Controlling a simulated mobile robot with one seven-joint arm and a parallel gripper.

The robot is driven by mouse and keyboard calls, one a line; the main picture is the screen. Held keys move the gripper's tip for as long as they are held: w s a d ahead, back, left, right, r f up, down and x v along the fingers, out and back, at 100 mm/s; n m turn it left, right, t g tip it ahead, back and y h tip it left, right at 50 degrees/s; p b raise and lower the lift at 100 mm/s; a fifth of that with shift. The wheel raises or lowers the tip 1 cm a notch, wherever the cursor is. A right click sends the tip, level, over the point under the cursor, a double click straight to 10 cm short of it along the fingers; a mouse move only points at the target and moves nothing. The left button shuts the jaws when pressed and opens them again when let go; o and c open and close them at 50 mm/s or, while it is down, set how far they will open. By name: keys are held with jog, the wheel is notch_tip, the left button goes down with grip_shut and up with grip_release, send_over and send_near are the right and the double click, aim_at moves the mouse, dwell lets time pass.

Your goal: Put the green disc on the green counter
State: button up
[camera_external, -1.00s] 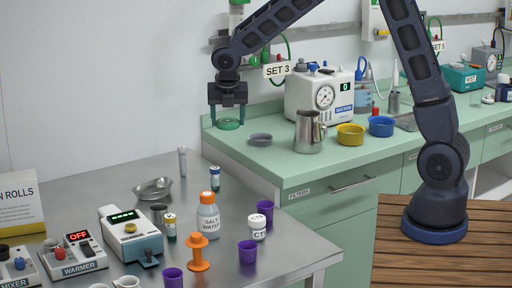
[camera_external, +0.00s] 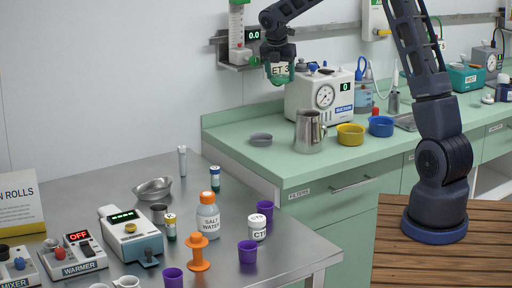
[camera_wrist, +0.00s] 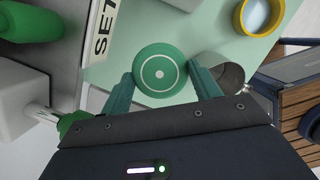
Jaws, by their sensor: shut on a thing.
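My gripper (camera_external: 280,74) is shut on the green disc, which shows in the wrist view (camera_wrist: 159,70) as a round green piece with a white ring and a dot, between my two fingers. In the external view the disc (camera_external: 279,79) is small and partly hidden by my fingers. I hold it in the air in front of the suction machine and the "SET 3" sign. The green counter (camera_external: 248,158) runs along the wall below and also shows in the wrist view (camera_wrist: 205,33).
On the counter stand a grey dish (camera_external: 261,140), a metal jug (camera_external: 309,132), a yellow bowl (camera_external: 350,135), a blue bowl (camera_external: 381,126) and the white suction machine (camera_external: 300,98). The counter's front left is clear. A steel table (camera_external: 110,185) with bottles and cups stands in front.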

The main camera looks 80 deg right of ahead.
aim_at(288, 134)
jog(key=d, duration=0.1)
jog(key=s+d, duration=0.2)
jog(key=shift+d+r, duration=0.1)
jog(key=shift+r, duration=0.15)
notch_tip(288, 134, down, 20)
jog(key=shift+f, duration=0.1)
dwell(0.5)
jog(key=o, duration=1)
